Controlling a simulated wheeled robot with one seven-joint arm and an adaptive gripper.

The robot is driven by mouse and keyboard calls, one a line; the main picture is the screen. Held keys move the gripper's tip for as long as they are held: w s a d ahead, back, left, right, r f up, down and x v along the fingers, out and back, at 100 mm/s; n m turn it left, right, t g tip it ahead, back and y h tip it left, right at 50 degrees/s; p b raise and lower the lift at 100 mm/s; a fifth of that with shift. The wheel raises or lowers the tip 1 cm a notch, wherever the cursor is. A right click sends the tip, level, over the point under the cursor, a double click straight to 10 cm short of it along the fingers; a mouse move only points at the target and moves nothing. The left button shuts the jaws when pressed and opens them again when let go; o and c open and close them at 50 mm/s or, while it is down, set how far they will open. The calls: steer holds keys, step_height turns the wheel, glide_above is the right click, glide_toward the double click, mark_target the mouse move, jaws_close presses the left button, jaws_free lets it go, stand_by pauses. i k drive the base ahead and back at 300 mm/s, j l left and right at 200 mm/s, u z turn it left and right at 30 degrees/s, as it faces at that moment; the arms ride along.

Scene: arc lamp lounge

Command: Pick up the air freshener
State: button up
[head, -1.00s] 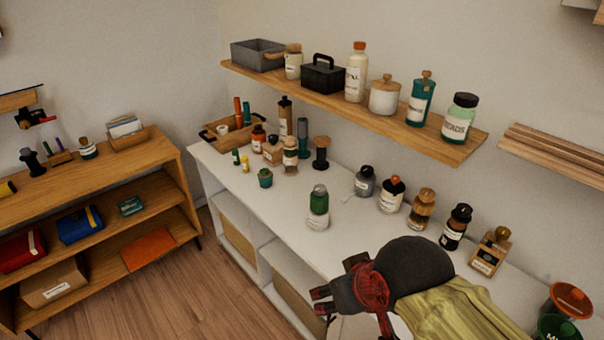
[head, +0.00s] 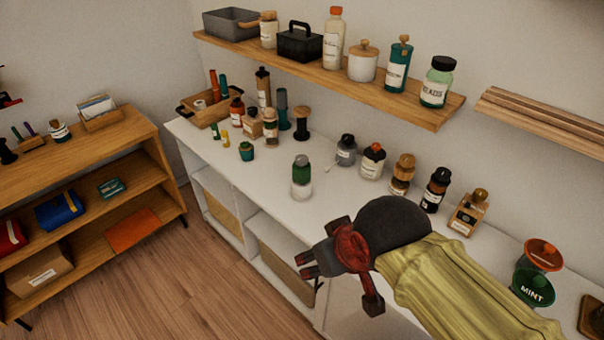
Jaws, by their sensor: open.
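No label that I can read says air freshener, so I cannot tell for certain which item it is. A green cup-shaped item marked MINT (head: 533,288) stands at the right end of the white counter, beside a similar orange item (head: 543,253). A green-and-white bottle (head: 301,178) stands alone near the middle of the counter. My gripper (head: 306,264) is open and empty, its fingers pointing left at the counter's front edge. It is in front of the green-and-white bottle and apart from it. My arm hides part of the counter's right side.
Several bottles, including a dark one (head: 436,190) and a square wooden-looking one (head: 468,212), line the counter's back. A loaded wooden shelf (head: 330,75) hangs above. A low wooden bookcase (head: 90,160) stands at left. The counter (head: 340,200) is clear around the green-and-white bottle.

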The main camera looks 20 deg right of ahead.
mark_target(299, 191)
steer(key=z, duration=0.4)
steer(key=i+j+z, duration=0.15)
steer(key=j+z, duration=0.2)
steer(key=i+j+z, duration=0.1)
steer(key=j+z, duration=0.5)
steer(key=z, duration=0.15)
steer(key=j+z, duration=0.15)
steer(key=j, duration=1.15)
